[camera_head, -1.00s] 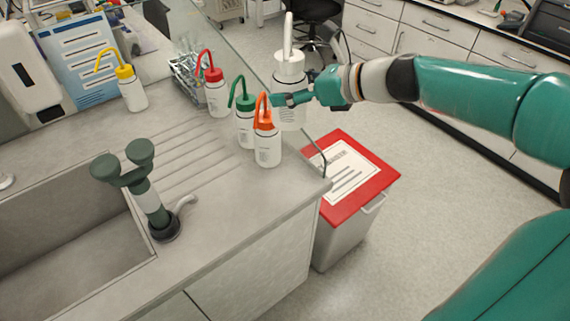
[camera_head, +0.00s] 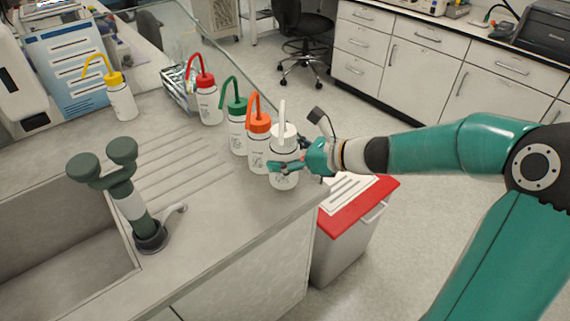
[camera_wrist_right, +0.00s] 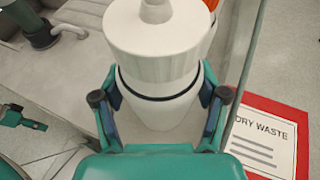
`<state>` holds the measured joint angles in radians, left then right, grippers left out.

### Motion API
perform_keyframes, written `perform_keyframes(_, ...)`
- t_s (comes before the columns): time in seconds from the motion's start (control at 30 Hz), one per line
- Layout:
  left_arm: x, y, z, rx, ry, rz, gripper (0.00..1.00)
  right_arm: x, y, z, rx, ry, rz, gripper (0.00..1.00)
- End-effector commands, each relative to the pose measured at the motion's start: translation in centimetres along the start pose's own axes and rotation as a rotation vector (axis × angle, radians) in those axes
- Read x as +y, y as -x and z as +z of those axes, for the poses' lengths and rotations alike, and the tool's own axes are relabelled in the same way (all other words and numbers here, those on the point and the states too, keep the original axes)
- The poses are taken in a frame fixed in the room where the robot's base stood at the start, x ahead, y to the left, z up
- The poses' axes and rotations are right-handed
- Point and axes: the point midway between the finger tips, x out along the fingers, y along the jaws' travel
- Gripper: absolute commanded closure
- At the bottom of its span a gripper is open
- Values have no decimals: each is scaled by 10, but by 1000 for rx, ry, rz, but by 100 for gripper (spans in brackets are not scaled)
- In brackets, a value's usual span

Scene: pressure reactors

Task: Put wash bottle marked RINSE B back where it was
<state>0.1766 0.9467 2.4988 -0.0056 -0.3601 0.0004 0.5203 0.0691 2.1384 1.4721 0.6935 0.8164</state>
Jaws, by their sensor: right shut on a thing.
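The wash bottle with a white cap and white spout (camera_head: 284,178) is in my right gripper (camera_head: 285,166). It stands upright at the counter's right corner, close beside the orange-capped bottle. I cannot tell whether its base touches the counter. Its label is too small to read. In the right wrist view the gripper's two fingers (camera_wrist_right: 160,112) close around the white bottle (camera_wrist_right: 158,75) from both sides, below the cap. A small teal part that looks like my left gripper (camera_wrist_right: 22,118) shows at the left edge of that view; its jaws are unclear.
Orange-capped (camera_head: 259,155), green-capped (camera_head: 237,132) and red-capped (camera_head: 208,104) bottles form a row leading back. A yellow-capped bottle (camera_head: 122,102) stands farther left. A red-lidded waste bin (camera_head: 341,226) stands below the counter's right edge. A sink (camera_head: 55,245) with a dark green tap (camera_head: 132,205) is at left.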

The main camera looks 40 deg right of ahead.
Motion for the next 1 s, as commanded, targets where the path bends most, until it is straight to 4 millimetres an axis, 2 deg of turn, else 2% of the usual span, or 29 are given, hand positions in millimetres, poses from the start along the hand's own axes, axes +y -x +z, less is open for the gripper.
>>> perform_keyframes(0.03,-2,-5,0,0,0,0,68,0,-4,-9,0,-2,1,44)
perform_keyframes(0.13,-2,-7,0,0,0,0,68,0,-7,-18,-1,-2,0,44)
perform_keyframes(0.37,-2,-6,0,0,0,0,68,0,-7,-19,-1,0,-1,44)
perform_keyframes(0.4,-2,-6,0,0,0,0,68,0,-8,-20,1,0,-1,24)
perform_keyframes(0.47,-2,-6,0,0,0,0,68,0,-8,-20,1,0,-1,17)
perform_keyframes(0.83,-2,-6,0,0,0,0,68,0,-5,-19,0,0,-2,17)
perform_keyframes(1.0,-2,-4,0,0,0,0,68,-2,12,-18,0,1,-6,17)
